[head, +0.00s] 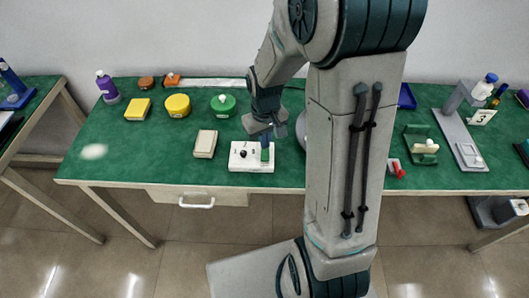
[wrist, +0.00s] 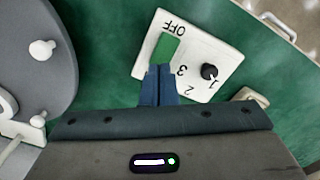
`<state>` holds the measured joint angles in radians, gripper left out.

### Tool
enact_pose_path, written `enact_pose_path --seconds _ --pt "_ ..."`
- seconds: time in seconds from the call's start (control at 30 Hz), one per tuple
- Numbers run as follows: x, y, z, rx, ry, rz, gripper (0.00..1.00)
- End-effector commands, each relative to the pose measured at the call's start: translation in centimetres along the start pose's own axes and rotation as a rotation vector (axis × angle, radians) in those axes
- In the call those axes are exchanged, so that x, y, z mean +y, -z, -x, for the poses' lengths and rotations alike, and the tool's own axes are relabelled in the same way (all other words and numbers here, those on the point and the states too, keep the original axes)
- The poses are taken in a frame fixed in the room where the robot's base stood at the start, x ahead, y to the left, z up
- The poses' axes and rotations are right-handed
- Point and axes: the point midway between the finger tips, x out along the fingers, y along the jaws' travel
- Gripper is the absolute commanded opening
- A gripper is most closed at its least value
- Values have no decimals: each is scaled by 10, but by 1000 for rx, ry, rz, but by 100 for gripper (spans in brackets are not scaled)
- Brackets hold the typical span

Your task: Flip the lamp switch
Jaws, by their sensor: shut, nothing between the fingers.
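A white switch panel (head: 236,163) lies on the green table below my gripper (head: 265,144). It bears a black knob (head: 243,154) and a green rectangular part (head: 265,157). In the wrist view the panel (wrist: 222,55) shows the marks OFF, 1, 2 and 3, the black knob (wrist: 209,71) and the green part (wrist: 166,47). My gripper's blue fingers (wrist: 158,70) are shut and empty, with their tips at the near end of the green part. I cannot tell whether they touch it. No lamp is clearly recognisable.
A cream block (head: 205,143) lies left of the panel. Yellow (head: 177,105) and green (head: 223,104) round canisters and a yellow box (head: 138,109) stand farther back. A grey round object (wrist: 30,60) with white knobs is close beside the gripper. A drawer handle (head: 197,203) is at the front.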

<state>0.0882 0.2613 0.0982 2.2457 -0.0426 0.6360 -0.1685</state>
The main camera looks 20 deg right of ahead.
Motion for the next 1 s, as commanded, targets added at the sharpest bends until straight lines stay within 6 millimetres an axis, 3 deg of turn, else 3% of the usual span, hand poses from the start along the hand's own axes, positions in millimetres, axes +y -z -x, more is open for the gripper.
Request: enact_pose_path --seconds 1.0 --pt "0 0 -16 -1 0 0 0"
